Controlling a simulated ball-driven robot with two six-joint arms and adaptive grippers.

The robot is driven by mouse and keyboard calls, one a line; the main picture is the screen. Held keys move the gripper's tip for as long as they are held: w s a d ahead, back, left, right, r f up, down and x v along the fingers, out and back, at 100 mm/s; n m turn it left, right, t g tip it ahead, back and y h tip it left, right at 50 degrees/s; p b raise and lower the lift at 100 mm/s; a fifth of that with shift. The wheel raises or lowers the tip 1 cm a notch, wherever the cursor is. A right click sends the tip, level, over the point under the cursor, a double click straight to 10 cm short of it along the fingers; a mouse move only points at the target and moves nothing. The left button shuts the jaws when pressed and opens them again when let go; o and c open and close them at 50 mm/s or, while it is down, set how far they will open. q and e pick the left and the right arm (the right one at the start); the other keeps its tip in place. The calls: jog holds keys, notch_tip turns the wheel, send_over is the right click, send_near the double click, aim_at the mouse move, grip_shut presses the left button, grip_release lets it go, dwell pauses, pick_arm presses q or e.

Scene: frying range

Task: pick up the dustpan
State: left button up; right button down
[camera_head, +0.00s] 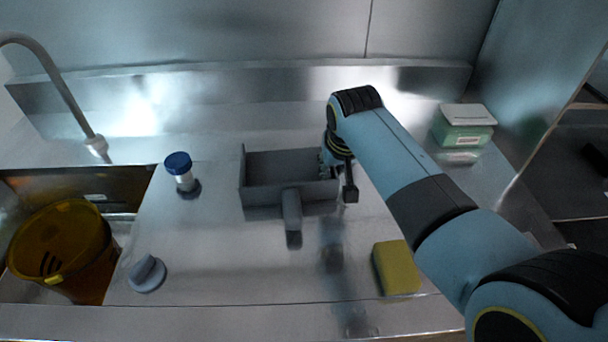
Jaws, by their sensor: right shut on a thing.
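The dustpan (285,166) is a dark grey open pan with a short grey handle pointing toward the front. It is at the middle of the steel counter, and I cannot tell whether it touches the surface. My right gripper (332,170) is at the pan's right end, shut on its right side wall. The fingers are small and partly hidden by my right wrist. My left gripper is out of view.
A blue-capped jar (183,172) stands left of the dustpan. A grey knob-like item (147,273) and a yellow sponge (397,268) lie in front. A green tub (463,128) stands back right. A sink with an amber bucket (62,246) is at left.

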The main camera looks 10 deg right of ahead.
notch_tip(320, 180, up, 4)
jog(key=shift+s+r, duration=0.1)
jog(key=s+d+r, duration=0.3)
jog(key=s+r, duration=0.3)
jog(key=s, duration=0.5)
jog(key=shift+r+b, duration=0.35)
